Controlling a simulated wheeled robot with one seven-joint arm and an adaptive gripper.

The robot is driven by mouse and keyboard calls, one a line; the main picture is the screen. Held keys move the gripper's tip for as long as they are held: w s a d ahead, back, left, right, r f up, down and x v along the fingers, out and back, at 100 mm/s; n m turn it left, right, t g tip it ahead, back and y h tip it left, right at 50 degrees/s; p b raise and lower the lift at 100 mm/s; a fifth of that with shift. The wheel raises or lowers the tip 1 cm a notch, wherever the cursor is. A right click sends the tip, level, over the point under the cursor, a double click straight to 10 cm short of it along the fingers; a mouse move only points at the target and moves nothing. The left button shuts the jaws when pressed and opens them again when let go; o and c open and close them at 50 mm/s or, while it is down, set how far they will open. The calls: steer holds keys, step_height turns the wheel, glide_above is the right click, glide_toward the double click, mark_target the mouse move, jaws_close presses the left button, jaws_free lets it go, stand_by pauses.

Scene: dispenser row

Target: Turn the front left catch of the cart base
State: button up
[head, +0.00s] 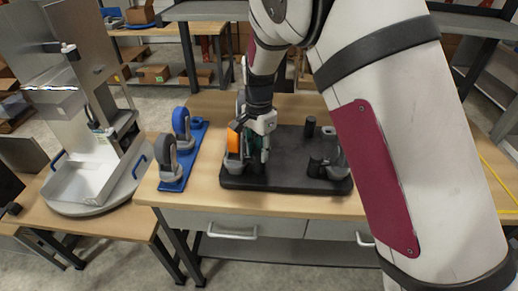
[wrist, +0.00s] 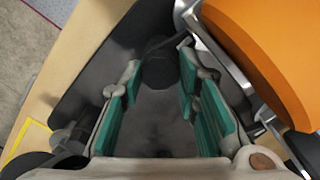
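The cart base (head: 285,181) is a dark plate lying on the wooden table. My gripper (head: 257,154) points down over its left part. In the wrist view my gripper (wrist: 160,72) is open, with green-padded fingers apart. A short black cylindrical post (wrist: 158,72), which looks like a catch, stands near and between the fingertips; I cannot tell whether they touch it. A wheel with an orange tread (wrist: 275,50) in a metal fork is close beside the right finger. Its orange part (head: 234,139) also shows left of my gripper in the head view. My gripper hides the front left catch in the head view.
A blue tray (head: 172,186) with two grey-and-blue casters stands left of the cart base. Black posts and a grey fitting (head: 337,166) stand on the plate's right part. A metal dispenser with a clear bin (head: 85,184) is at far left. The table's front strip is clear.

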steer(key=shift+n, duration=0.3)
steer(key=n, duration=0.3)
steer(key=shift+w+n+b, duration=0.1)
steer(key=shift+n+b, duration=0.2)
steer(key=shift+b, duration=0.1)
steer(key=n+b, duration=0.1)
steer(key=n, duration=0.3)
steer(key=shift+n, duration=0.3)
steer(key=n+b, duration=0.1)
steer(key=n, duration=0.3)
steer(key=shift+n, duration=0.3)
steer(key=shift+a+r+n+b, duration=0.1)
steer(key=shift+n+b, duration=0.6)
steer(key=shift+n, duration=1.5)
steer(key=o, duration=0.9)
